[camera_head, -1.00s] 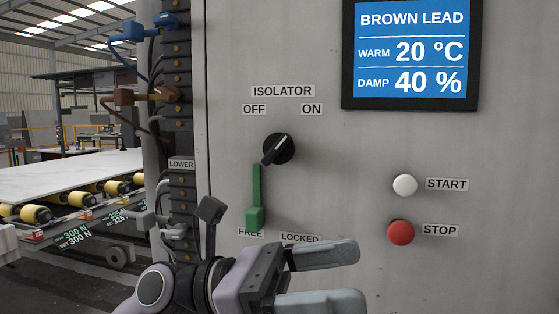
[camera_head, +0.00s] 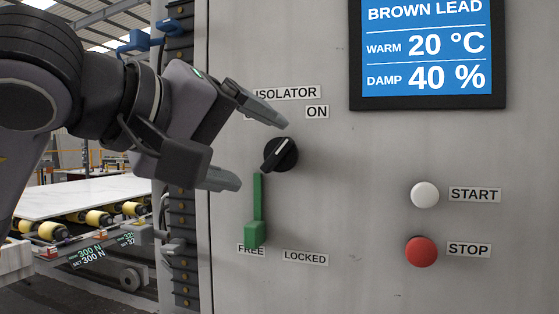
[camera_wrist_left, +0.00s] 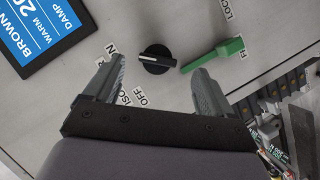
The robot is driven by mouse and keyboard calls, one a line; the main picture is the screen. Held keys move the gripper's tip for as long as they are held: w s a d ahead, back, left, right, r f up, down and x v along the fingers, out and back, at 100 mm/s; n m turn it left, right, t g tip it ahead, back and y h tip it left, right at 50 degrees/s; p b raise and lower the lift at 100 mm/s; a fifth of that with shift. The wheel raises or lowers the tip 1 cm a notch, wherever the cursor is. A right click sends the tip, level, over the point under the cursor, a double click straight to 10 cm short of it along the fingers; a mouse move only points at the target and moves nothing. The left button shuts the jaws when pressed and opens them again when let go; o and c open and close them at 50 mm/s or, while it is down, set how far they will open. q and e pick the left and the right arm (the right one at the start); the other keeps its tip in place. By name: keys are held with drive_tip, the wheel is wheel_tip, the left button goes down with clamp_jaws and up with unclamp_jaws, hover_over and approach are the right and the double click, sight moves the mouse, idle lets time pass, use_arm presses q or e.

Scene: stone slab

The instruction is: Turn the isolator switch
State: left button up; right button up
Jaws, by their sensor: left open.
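The isolator switch (camera_head: 280,153) is a round black knob on the grey panel, with a slanted grip bar and a white line towards its upper right end, on the ON label's side. It also shows in the left wrist view (camera_wrist_left: 156,59). My left gripper (camera_head: 262,153) is open and empty, its two fingers apart just left of the knob in the head view. In the left wrist view the knob appears between the fingertips (camera_wrist_left: 161,65); touch is not visible. The OFF label (camera_wrist_left: 140,97) shows in the wrist view but is hidden behind my gripper in the head view.
A green lever (camera_head: 256,215) hangs down below the knob, its lower end by the FREE label. A white START button (camera_head: 425,195), a red STOP button (camera_head: 421,251) and a display (camera_head: 427,50) are to the right. The panel between knob and buttons is clear.

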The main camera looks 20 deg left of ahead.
sight(272, 155)
use_arm(q)
drive_tip(key=x, duration=0.2)
drive_tip(key=p+x, duration=0.1)
drive_tip(key=x, duration=0.3)
drive_tip(key=shift+w+a+r, duration=0.25)
drive_tip(key=shift+w+a, duration=0.05)
drive_tip(key=shift+w, duration=0.2)
drive_tip(key=c, duration=1)
